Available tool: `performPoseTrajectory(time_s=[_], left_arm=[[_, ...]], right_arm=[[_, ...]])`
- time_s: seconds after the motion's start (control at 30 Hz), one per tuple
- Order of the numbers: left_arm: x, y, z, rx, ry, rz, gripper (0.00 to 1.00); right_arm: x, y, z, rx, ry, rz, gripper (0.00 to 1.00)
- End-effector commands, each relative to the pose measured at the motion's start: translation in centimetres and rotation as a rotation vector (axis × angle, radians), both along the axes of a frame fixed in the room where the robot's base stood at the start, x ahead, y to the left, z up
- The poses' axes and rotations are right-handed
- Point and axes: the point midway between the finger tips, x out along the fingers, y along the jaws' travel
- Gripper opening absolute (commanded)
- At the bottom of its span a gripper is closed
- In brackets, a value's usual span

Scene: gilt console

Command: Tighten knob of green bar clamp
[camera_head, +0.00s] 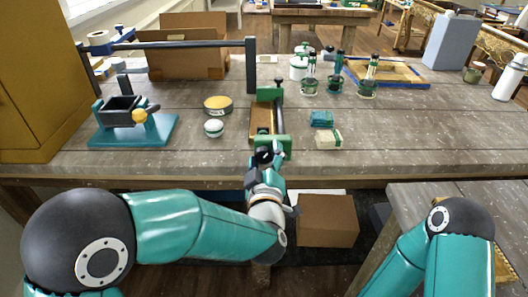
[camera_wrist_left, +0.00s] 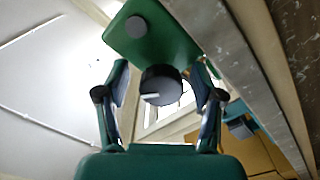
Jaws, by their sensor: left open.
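The green bar clamp (camera_head: 273,143) lies near the front edge of the workbench, with a brown wooden piece (camera_head: 262,118) between its green ends. Its dark round knob (camera_wrist_left: 160,86) faces the wrist camera and carries a white mark. The knob also shows in the head view (camera_head: 263,156), partly hidden by my gripper. My left gripper (camera_wrist_left: 161,78) is open, with one finger on each side of the knob. Gaps show between knob and fingers in the wrist view. In the head view my left gripper (camera_head: 266,166) is just in front of the bench edge. My right gripper is out of view.
A teal vise-like stand (camera_head: 135,130) and round tins (camera_head: 218,104) are left of the clamp. Teal and pale blocks (camera_head: 321,118) lie close on its right. Green-capped bottles (camera_head: 336,80) stand behind. A cardboard box (camera_head: 327,220) is below the bench.

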Motion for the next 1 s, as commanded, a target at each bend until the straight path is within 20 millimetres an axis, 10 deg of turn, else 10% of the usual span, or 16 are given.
performPoseTrajectory(time_s=[0.17, 0.53, 1.0], left_arm=[[0.0, 0.5, 0.0, 0.000, 0.001, 0.009, 0.67], [0.0, 0.7, -0.1, 0.000, 0.002, 0.014, 0.06], [0.0, 0.8, -0.2, 0.327, 0.001, 0.013, 0.06]], right_arm=[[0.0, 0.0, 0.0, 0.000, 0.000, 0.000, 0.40], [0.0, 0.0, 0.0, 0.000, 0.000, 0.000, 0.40], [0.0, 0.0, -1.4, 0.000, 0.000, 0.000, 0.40]])
